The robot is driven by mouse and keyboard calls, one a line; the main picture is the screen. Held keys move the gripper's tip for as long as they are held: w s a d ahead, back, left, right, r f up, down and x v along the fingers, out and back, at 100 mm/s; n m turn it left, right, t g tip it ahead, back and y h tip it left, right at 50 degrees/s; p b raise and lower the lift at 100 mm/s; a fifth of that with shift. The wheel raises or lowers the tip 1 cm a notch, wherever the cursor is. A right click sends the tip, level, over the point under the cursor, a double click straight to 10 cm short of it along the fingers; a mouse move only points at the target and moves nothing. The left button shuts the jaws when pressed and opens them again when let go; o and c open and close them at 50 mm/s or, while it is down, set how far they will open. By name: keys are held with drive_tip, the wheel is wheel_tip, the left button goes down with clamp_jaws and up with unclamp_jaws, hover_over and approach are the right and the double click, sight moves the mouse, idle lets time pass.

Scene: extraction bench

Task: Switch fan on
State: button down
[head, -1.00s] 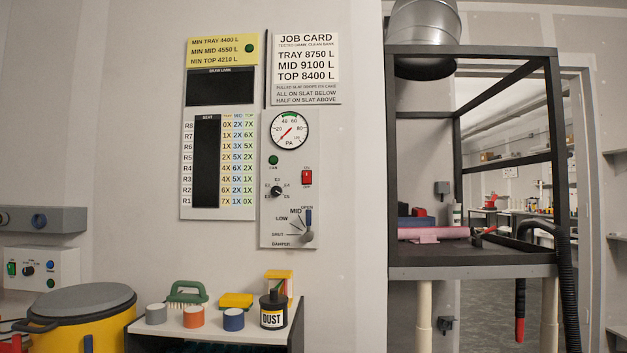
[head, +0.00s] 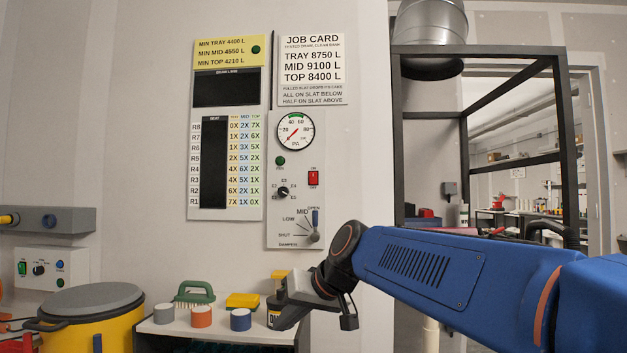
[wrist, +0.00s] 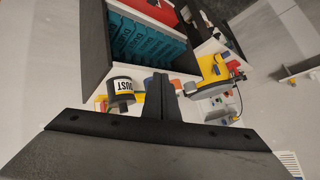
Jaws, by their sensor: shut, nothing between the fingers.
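The red rocker switch (head: 313,179) is on the pale wall panel, with small ON and OFF lettering above and below it; which side is pressed is too small to tell. A dark green fan lamp (head: 280,161) is to its upper left, below the round PA gauge (head: 295,132). The shut fingers also show in the wrist view (wrist: 160,95); the switch is not in that view.
A rotary knob (head: 283,192) and a damper lever (head: 315,228) are below the switch. The shelf (head: 180,328) holds a green brush, several coloured pots and the DUST bottle (wrist: 122,88). A yellow bin (head: 118,325) stands left. A black-framed hood (head: 397,140) stands right.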

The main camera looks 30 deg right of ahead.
sight(316, 179)
drive_tip(key=w+d+r+m+t, duration=0.1)
drive_tip(key=w+d+r+t, duration=0.1)
drive_tip(key=w+d+r, duration=0.4)
drive_tip(key=w+d+r+t, duration=0.3)
drive_tip(key=w+d+r, duration=0.4)
drive_tip(key=w+r, duration=0.3)
drive_tip(key=w+d+r+m+t, duration=0.1)
drive_tip(key=w+d+r+t, duration=0.2)
drive_tip(key=w+d+r, duration=0.4)
wheel_tip(316, 179, up, 8)
drive_tip(key=shift+w+d+f+m, duration=0.1)
drive_tip(key=shift+w+d+m, duration=0.2)
drive_tip(key=shift+w, duration=0.35)
drive_tip(key=shift+w, duration=0.1)
drive_tip(key=shift+w+d+r, duration=0.2)
drive_tip(key=shift+w+d, duration=0.6)
drive_tip(key=shift+w, duration=0.4)
drive_tip(key=shift+w+d+r, duration=0.25)
drive_tip(key=shift+w+d, duration=0.55)
drive_tip(key=shift+w, duration=0.35)
drive_tip(key=shift+w+d+r, duration=0.2)
drive_tip(key=shift+w+d, duration=0.6)
drive_tip(key=shift+w, duration=0.4)
drive_tip(key=shift+w+d+r, duration=0.1)
drive_tip(key=shift+w+d, duration=0.15)
drive_tip(key=shift+w, duration=0.1)
drive_tip(key=shift+s+a, duration=0.1)
drive_tip(key=shift+s+a+f, duration=0.1)
drive_tip(key=shift+f, duration=0.1)
drive_tip(key=shift+s, duration=0.1)
